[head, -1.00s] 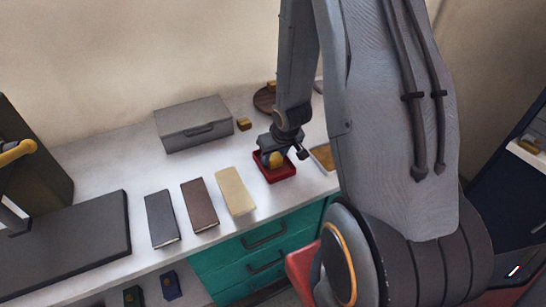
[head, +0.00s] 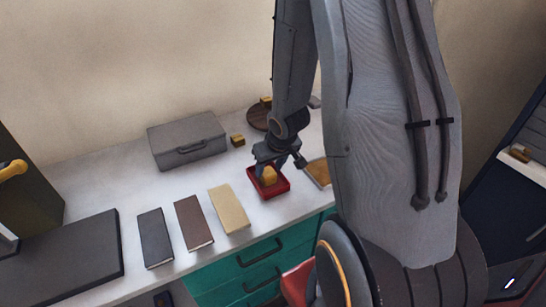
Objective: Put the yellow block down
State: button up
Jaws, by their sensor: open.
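A yellow block (head: 269,177) sits in the small red tray (head: 283,188) on the white counter. My gripper (head: 270,169) is open, pointing down right at the block. Its fingers partly cover the block, and I cannot tell whether they touch it. Another small yellow-brown block (head: 238,140) lies on the counter by the grey box. A third one (head: 266,101) is on the round dark brown board (head: 257,117) at the back.
A grey lidded box (head: 188,140) stands left of the tray. Three books, dark grey (head: 155,239), brown (head: 194,223) and tan (head: 229,209), lie in front. A tan-surfaced tray (head: 319,172) is to the right, partly behind my arm. Teal drawers (head: 240,273) are below.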

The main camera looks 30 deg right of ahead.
jog(key=s+a+r+g+h+p, duration=0.1)
jog(key=s+a+r+p, duration=0.15)
jog(key=r, duration=0.45)
jog(key=s+a+r+p, duration=0.1)
jog(key=s+r, duration=0.3)
jog(key=r, duration=0.3)
jog(key=s+a+r+g+y, duration=0.1)
jog(key=s+a+r, duration=0.35)
jog(key=a, duration=0.25)
notch_tip(320, 180, down, 8)
jog(key=g+b, duration=0.1)
jog(key=b, duration=0.5)
jog(key=shift+s+r, duration=0.2)
